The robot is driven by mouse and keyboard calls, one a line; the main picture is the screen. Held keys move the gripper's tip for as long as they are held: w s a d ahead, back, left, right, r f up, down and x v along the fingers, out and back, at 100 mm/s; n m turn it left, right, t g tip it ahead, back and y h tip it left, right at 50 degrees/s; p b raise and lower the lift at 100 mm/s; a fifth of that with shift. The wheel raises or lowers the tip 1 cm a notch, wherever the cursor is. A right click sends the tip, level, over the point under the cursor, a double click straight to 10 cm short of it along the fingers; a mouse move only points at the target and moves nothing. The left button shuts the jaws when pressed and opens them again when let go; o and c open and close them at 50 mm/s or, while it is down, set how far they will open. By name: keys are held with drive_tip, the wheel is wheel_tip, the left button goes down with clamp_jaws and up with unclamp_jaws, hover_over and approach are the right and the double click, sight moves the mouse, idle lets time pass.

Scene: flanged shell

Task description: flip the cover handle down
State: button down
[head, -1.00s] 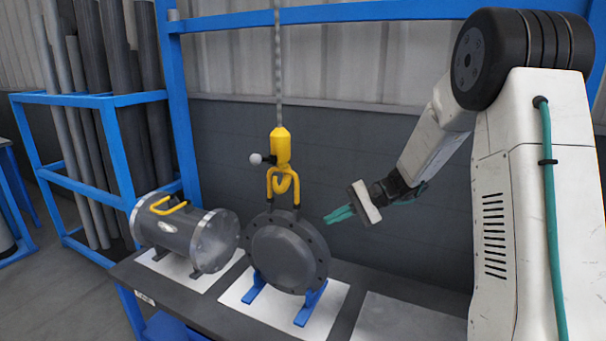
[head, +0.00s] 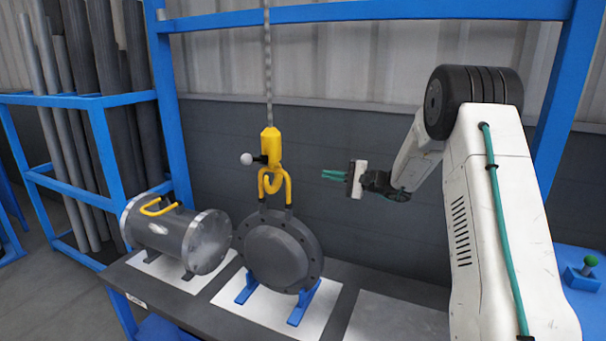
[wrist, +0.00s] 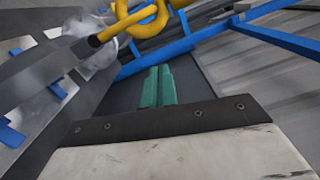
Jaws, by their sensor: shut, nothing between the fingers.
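The cover (head: 277,258) is a dark grey bolted disc, upright in blue cradle feet on a white mat. Its yellow handle (head: 288,188) with dark legs stands up from the cover's top edge. The yellow hoist hook (head: 272,150) hangs on a chain right at the handle and overlaps it; I cannot tell if they touch. My gripper (head: 325,174), with green fingers, is shut and empty, to the right of the handle at about its top height. In the wrist view the shut fingers (wrist: 158,86) point past the handle (wrist: 122,24), which is at upper left.
A grey flanged shell (head: 178,238) with a small yellow handle lies left of the cover on the dark bench (head: 340,275). A white ball knob (head: 246,159) sticks out of the hook. A blue frame and pipe rack stand behind and left. Bench right of the cover is clear.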

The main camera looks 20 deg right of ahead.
drive_tip(key=w+a, duration=0.4)
drive_tip(key=a, duration=0.6)
drive_tip(key=shift+w+a+r, duration=0.15)
drive_tip(key=shift+a+r, duration=0.1)
drive_tip(key=shift+r, duration=0.15)
